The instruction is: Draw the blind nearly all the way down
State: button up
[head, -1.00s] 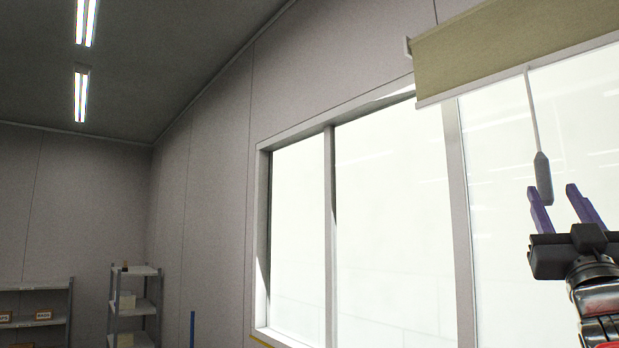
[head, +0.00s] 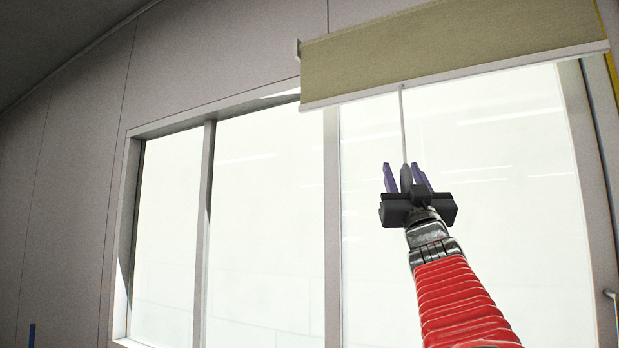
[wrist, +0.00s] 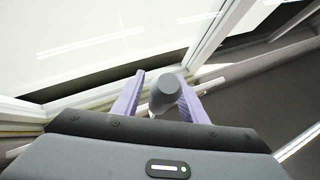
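The blind (head: 450,50) is a beige fabric panel with a pale bottom bar, covering only the top of the right part of the window. A thin pull cord (head: 402,120) hangs from its bottom bar and ends in a dark grey pull handle (head: 406,177). My gripper (head: 405,178) is raised below the blind with its purple fingers apart.
The window frame (head: 332,230) has bright panes behind my arm. The grey wall (head: 70,180) runs along the left. A metal handle or hook (head: 610,294) shows at the right edge. The space around the cord looks clear.

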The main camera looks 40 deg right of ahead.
jog(key=shift+w+r, duration=0.1)
jog(key=shift+r, duration=0.05)
grip_shut()
dwell(0.4)
